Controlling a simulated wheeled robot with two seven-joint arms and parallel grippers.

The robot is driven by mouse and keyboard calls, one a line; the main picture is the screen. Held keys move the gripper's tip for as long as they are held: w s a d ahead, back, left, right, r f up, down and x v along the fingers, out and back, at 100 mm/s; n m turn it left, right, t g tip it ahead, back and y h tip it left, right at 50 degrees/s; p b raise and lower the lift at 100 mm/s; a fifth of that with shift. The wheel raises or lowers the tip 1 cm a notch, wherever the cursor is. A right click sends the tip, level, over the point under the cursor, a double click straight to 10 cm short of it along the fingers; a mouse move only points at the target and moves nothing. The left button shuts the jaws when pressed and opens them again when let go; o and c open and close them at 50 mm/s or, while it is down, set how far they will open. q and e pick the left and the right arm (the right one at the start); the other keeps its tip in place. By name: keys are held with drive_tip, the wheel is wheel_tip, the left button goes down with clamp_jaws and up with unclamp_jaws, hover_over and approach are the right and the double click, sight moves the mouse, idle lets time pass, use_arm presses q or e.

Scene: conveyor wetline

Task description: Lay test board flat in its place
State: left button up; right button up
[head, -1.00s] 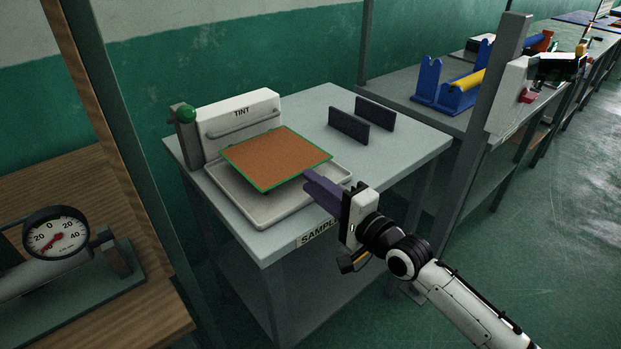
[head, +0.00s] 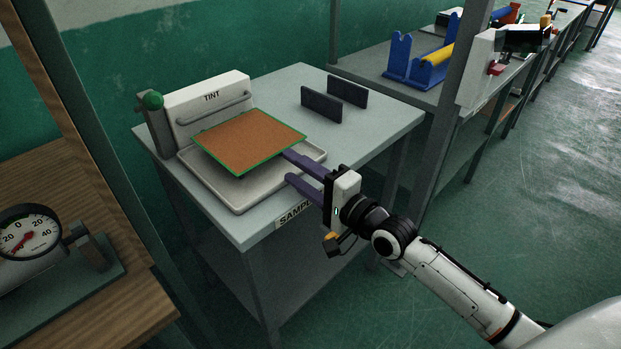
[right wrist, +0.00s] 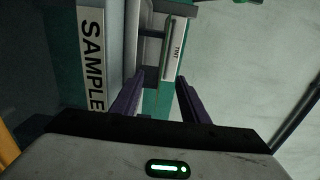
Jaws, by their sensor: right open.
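The test board (head: 248,140) is an orange-brown square with a green edge. It lies roughly level over the pale tray (head: 237,206) in front of the white block marked TINT (head: 210,98); its near edges look raised above the tray floor. My right gripper (head: 289,166) is open and empty, its two purple fingers at the tray's right edge, close to the board's right side. In the right wrist view my right gripper (right wrist: 160,80) shows its fingers apart, facing the TINT block (right wrist: 173,48). My left gripper is not in view.
Two dark upright plates (head: 321,105) stand behind the tray on the grey table (head: 375,115). A grey post (head: 455,110) rises at right. A gauge (head: 28,232) is at left.

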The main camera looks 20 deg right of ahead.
drive_tip(key=v, duration=0.9)
drive_tip(key=shift+s+b, duration=0.15)
drive_tip(key=shift+b, duration=0.2)
drive_tip(key=shift+r, duration=0.1)
drive_tip(key=s+a+f+n+g+h, duration=0.2)
drive_tip(key=s+a+f+n+g, duration=0.35)
drive_tip(key=s+f+n, duration=0.4)
drive_tip(key=s+d+f+n+g+h, duration=0.2)
drive_tip(key=s+f+n+g, duration=0.15)
drive_tip(key=s, duration=0.35)
drive_tip(key=s+d+f+n+g+h, duration=0.1)
drive_tip(key=s+f+n+g+h, duration=0.2)
drive_tip(key=s, duration=0.4)
drive_tip(key=w+a+f+t+y, duration=0.1)
drive_tip(key=a+f, duration=0.1)
drive_tip(key=f, duration=0.4)
drive_tip(key=w+a+f+t+y, duration=0.2)
drive_tip(key=f, duration=0.5)
drive_tip(key=shift+a+f+t, duration=0.2)
drive_tip(key=shift+a+t, duration=0.1)
drive_tip(key=shift+a, duration=0.1)
